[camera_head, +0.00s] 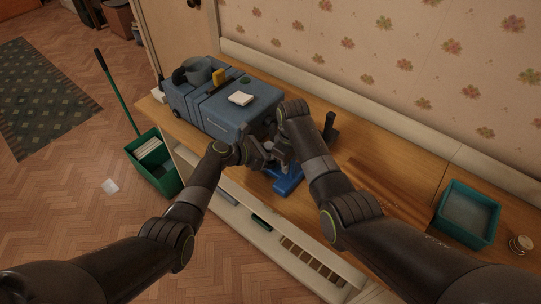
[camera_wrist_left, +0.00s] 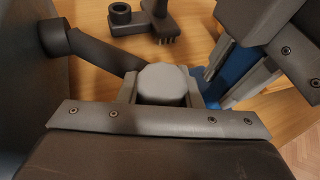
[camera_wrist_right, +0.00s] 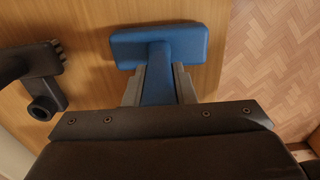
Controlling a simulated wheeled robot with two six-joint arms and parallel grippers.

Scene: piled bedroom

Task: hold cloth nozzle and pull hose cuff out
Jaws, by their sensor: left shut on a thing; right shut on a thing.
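The blue cloth nozzle (camera_head: 288,181) has a wide flat head and a narrower neck. My right gripper (camera_wrist_right: 157,88) is shut on its neck, and the head (camera_wrist_right: 160,45) points away over the wooden top. My left gripper (camera_wrist_left: 163,90) is shut on the grey hose cuff (camera_wrist_left: 163,82). A dark hose (camera_wrist_left: 105,52) runs left from the cuff. In the left wrist view the blue nozzle (camera_wrist_left: 236,70) is close to the right of the cuff, partly behind my right gripper. The joint between cuff and neck is hidden, so I cannot tell whether they are fitted together.
A blue machine (camera_head: 222,112) stands on the wooden bench left of my grippers, a white pad (camera_head: 240,98) on top. A dark brush attachment (camera_head: 329,127) lies behind. A teal bin (camera_head: 467,213) and a jar (camera_head: 520,244) are at right. A green bucket (camera_head: 155,168) stands on the floor.

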